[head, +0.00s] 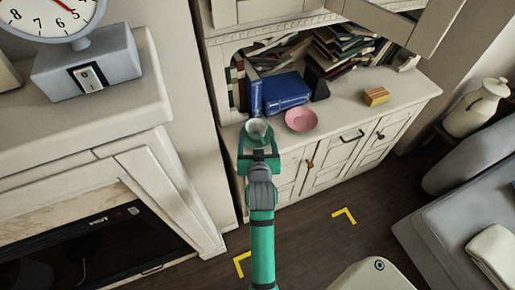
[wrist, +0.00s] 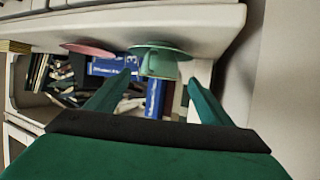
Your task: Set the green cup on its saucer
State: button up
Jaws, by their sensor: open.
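The green cup (head: 256,126) stands upright on a green saucer at the near left end of the cabinet top. In the wrist view, which is upside down, the cup (wrist: 158,69) sits against the middle of the saucer (wrist: 182,53), and the saucer rests on the white surface. My gripper (head: 259,141) is open and empty. Its fingers spread to either side of the cup in the wrist view (wrist: 161,76), with gaps on both sides. I cannot tell exactly how far the fingertips are from the cup. My gripper partly hides the saucer in the head view.
A pink dish (head: 301,119) stands just right of the cup. Blue books (head: 286,92) and a full bookshelf are behind. A mantel with a clock (head: 88,65) is at left.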

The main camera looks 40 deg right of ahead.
jog(key=shift+v, duration=1.85)
jog(key=s+a+f+n+t+y, duration=0.1)
jog(key=s+a+f, duration=0.25)
jog(key=a, duration=0.35)
jog(key=s+a+f+n+t+y, duration=0.1)
jog(key=s+a+f, duration=0.1)
jog(key=s+a, duration=0.35)
jog(key=s+a+f+n+t+y, duration=0.1)
jog(key=s+a+f, duration=0.1)
jog(key=a, duration=0.7)
jog(key=s+a+r+n+y, duration=0.2)
jog(key=s+a, duration=0.2)
jog(key=s, duration=0.4)
jog(key=s+a+r+n+t+y, duration=0.1)
jog(key=s+a, duration=0.3)
jog(key=s, duration=0.5)
jog(key=shift+a+r+n+y, duration=0.4)
jog(key=shift+r+y, duration=0.3)
jog(key=shift+r, duration=0.2)
jog(key=shift+s, duration=0.1)
